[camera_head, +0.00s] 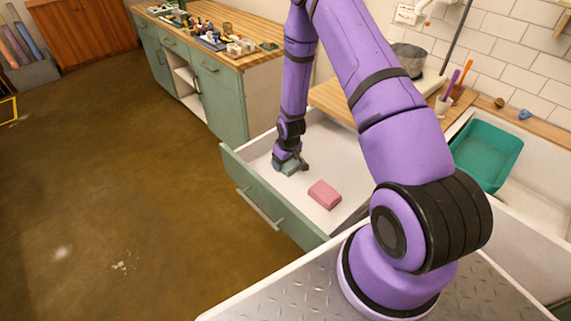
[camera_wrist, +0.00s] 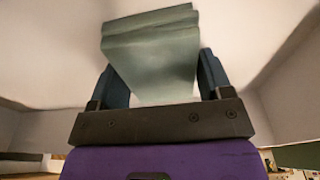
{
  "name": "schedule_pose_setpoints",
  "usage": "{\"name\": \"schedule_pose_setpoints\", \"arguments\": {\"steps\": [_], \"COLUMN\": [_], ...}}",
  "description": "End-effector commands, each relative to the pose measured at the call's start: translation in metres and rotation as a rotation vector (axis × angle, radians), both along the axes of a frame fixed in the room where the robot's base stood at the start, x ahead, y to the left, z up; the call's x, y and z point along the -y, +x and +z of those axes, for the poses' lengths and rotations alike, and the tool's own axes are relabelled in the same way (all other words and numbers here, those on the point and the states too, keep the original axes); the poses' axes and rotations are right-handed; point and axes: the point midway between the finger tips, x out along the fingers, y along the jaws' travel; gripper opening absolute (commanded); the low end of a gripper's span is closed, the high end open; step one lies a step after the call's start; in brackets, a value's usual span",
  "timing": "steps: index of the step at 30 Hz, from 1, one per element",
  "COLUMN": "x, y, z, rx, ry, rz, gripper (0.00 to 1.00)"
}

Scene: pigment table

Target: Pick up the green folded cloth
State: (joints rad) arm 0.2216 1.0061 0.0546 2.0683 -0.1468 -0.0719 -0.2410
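The green folded cloth (camera_wrist: 152,52) is a pale grey-green layered block. In the wrist view it sits between the two dark fingers of my gripper (camera_wrist: 162,75), with a finger against each side. It lies slightly askew, and its near end reaches down toward the palm. In the head view my gripper (camera_head: 290,164) is low inside the open drawer (camera_head: 262,201), and part of the cloth (camera_head: 285,169) shows beneath it. I cannot tell whether the cloth touches the drawer floor.
A pink folded block (camera_head: 324,194) lies in the drawer, right of and nearer than my gripper. The drawer's walls surround the gripper. A sink with a teal basin (camera_head: 486,153) is at the right. A cluttered wooden counter (camera_head: 222,27) stands behind. The floor at left is mostly clear.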

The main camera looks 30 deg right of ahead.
Motion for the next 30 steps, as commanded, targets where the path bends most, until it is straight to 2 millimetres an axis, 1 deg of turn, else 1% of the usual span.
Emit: {"name": "schedule_pose_setpoints", "arguments": {"steps": [1,2,3,5,6,13,17,20,25,27,30], "x": [0.0,0.0,0.0,0.0,0.0,0.0,0.0,0.0,0.0,-0.004,-0.008], "y": [0.0,0.0,0.0,0.0,0.0,0.0,0.001,0.001,0.001,-0.017,-0.037], "z": [0.0,0.0,0.0,0.0,0.0,0.001,0.007,0.015,0.038,0.037,0.039], "rx": [0.0,0.0,0.0,0.0,0.0,0.0,0.002,0.001,0.003,-0.004,-0.004], "ry": [0.0,0.0,0.0,0.0,0.0,0.0,-0.001,-0.001,-0.001,0.0,0.0], "rz": [0.0,0.0,0.0,0.0,0.0,0.0,0.0,0.0,0.001,0.002,0.001], "gripper": [0.61,0.54,0.45,0.45,0.41,0.41,0.41,0.41,0.41,0.41,0.41]}}
